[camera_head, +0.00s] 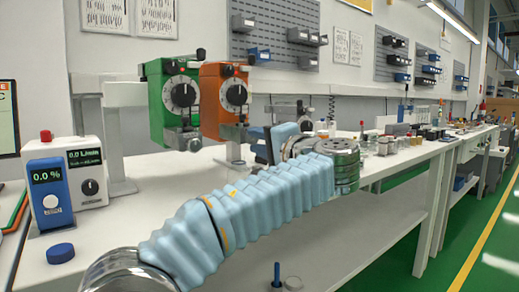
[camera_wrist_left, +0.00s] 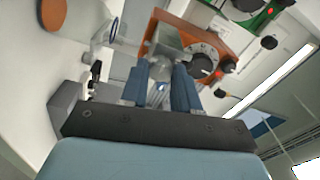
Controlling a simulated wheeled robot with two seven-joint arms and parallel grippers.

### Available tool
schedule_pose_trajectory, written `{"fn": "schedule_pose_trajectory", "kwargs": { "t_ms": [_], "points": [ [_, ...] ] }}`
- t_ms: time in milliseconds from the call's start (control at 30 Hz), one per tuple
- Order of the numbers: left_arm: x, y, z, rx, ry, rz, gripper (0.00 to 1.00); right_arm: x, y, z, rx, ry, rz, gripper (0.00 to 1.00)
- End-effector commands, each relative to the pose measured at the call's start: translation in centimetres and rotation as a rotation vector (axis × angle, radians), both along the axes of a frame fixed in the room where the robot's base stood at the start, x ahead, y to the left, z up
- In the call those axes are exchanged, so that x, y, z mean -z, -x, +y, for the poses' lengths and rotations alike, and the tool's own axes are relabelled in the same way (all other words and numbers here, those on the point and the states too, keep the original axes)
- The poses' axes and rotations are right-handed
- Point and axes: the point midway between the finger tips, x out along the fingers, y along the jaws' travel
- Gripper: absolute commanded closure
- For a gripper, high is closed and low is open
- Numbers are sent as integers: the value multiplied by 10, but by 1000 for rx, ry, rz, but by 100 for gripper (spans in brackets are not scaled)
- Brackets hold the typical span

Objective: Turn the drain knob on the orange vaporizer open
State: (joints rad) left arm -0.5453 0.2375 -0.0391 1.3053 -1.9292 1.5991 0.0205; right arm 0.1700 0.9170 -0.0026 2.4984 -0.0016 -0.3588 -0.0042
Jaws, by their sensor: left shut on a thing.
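The orange vaporizer (camera_head: 210,100) hangs beside a green one, its black dial facing out. In the left wrist view its orange body (camera_wrist_left: 203,39) lies just beyond my fingers, with the dial to the right. My left gripper (camera_head: 262,145) reaches in from the right below the vaporizer's front. In the left wrist view my left gripper (camera_wrist_left: 160,85) has its two blue fingers closed on the metal drain knob (camera_wrist_left: 160,70) at the vaporizer's base. The fingers cover the knob's sides, so its turn angle cannot be told. My right gripper is out of view.
The green vaporizer (camera_head: 156,98) hangs left of the orange one. A white meter box (camera_head: 93,178) and a blue analyser (camera_head: 48,197) stand at the left of the white bench. A blue cap (camera_head: 60,253) lies in front. Bottles and small parts crowd the bench right of my arm.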

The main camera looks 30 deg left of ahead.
Motion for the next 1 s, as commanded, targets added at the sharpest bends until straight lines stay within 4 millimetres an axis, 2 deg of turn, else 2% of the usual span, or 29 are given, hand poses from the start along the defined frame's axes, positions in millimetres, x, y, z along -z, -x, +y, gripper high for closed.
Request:
{"fn": "schedule_pose_trajectory", "kwargs": {
  "t_ms": [300,767,800,967,1000],
  "points": [
    [3,0,-1,3,39,-86,100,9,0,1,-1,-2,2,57],
    [2,0,-1,3,44,-99,100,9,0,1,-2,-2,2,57],
    [2,0,-1,3,44,-99,68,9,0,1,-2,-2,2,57],
    [2,0,-1,4,44,-99,44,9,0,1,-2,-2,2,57],
    [1,0,0,4,43,-99,44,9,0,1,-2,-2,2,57]
  ]
}}
